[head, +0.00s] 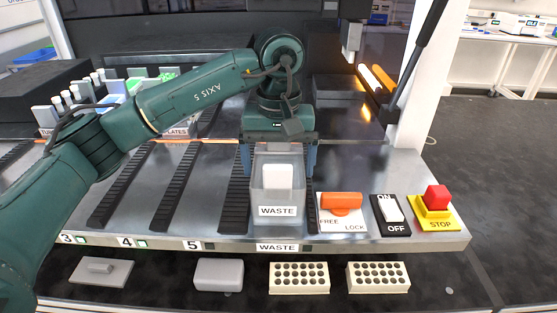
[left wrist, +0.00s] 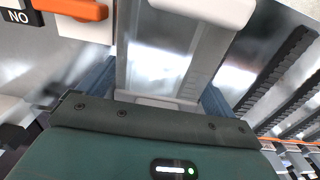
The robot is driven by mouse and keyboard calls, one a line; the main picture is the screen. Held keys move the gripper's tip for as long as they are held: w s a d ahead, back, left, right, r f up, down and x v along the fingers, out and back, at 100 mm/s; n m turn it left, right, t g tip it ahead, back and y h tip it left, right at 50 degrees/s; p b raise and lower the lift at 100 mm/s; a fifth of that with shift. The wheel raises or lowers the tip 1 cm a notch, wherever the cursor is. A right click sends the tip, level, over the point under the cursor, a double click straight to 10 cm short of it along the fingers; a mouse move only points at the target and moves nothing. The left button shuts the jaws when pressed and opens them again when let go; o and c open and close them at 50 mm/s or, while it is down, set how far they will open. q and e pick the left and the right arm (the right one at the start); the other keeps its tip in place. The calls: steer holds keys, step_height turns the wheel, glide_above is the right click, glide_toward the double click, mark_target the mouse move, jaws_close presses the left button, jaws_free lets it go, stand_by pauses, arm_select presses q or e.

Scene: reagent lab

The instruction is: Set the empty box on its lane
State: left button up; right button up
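The empty box is a translucent grey waste box (head: 264,205) with a white front handle and a WASTE label. It is upright at the front of the deck, over the lane marked WASTE (head: 277,247). I cannot tell whether its base touches the deck. My left gripper (head: 279,158) is behind the handle, with one blue finger against each side of the box. The left wrist view shows the box's clear walls (left wrist: 165,60) between the fingers, with nothing visible inside. My right gripper is not in view.
Right of the box are an orange FREE/LOCK lever (head: 341,203), an ON/OFF switch (head: 392,208) and a red STOP button (head: 437,198). Black rails (head: 183,190) run along the deck to the left. Racks of tubes stand at back left. Two tube blocks (head: 300,277) lie in front.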

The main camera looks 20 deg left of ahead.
arm_select(q)
steer(key=shift+o, duration=0.8)
steer(key=shift+r, duration=0.1)
steer(key=shift+r, duration=0.2)
step_height(320, 180, up, 12)
steer(key=shift+f+p, duration=0.15)
steer(key=shift+p, duration=0.15)
